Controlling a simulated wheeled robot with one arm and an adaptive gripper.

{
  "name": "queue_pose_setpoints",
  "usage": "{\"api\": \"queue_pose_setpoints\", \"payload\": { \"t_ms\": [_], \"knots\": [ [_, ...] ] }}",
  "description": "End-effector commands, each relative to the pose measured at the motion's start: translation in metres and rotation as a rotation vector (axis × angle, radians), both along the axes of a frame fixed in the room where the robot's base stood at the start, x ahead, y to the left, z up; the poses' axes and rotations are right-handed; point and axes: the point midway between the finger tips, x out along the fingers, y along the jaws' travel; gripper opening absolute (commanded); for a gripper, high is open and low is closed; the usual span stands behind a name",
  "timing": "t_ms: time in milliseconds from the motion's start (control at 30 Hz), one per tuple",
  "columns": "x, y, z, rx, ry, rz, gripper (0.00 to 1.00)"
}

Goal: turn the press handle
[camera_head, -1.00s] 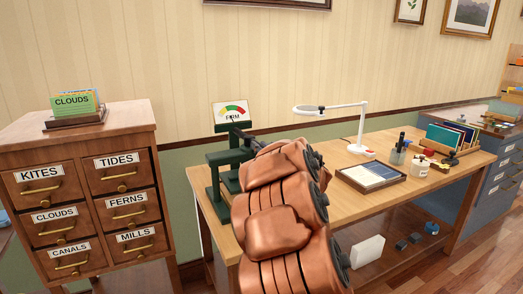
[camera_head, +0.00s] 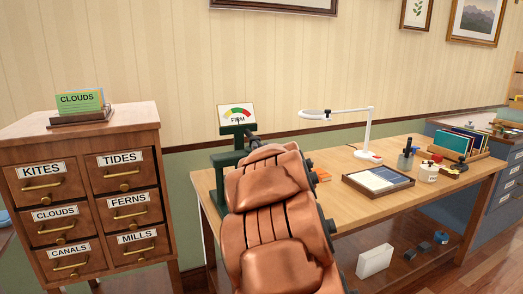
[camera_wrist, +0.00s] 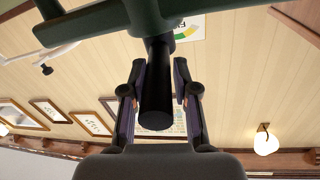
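The dark green press (camera_head: 240,131) stands at the left end of the wooden desk, with a dial card (camera_head: 237,115) marked "FIRM" on top. My copper-coloured arm hides most of the press and my gripper in the head view. In the wrist view, the press's green bar (camera_wrist: 95,22) crosses the top, and a black cylindrical handle grip (camera_wrist: 156,95) points toward the palm. My gripper (camera_wrist: 158,68) has one finger on each side of this grip. Narrow gaps seem to show between fingers and grip, so it looks open around the handle. The needle's reading is too small to tell.
The desk (camera_head: 330,195) also bears a lamp (camera_head: 368,135), a paper tray (camera_head: 378,182) and a pen cup (camera_head: 405,160). A wooden drawer cabinet (camera_head: 85,190) stands at the left. A white box (camera_head: 374,261) lies below the desk.

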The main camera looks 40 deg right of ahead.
Motion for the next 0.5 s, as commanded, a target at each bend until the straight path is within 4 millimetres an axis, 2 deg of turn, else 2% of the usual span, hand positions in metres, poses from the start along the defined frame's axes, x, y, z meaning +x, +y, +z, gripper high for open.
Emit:
{"api": "queue_pose_setpoints", "payload": {
  "t_ms": [33, 200, 500],
  "knots": [
    [0.0001, 0.0002, 0.0002, 0.0, 0.0, 0.001, 0.36],
    [0.0, 0.0001, -0.0008, 0.0, 0.001, 0.0, 0.51],
    [-0.0011, 0.0003, -0.0013, 0.001, 0.002, -0.001, 0.51]
  ]
}}
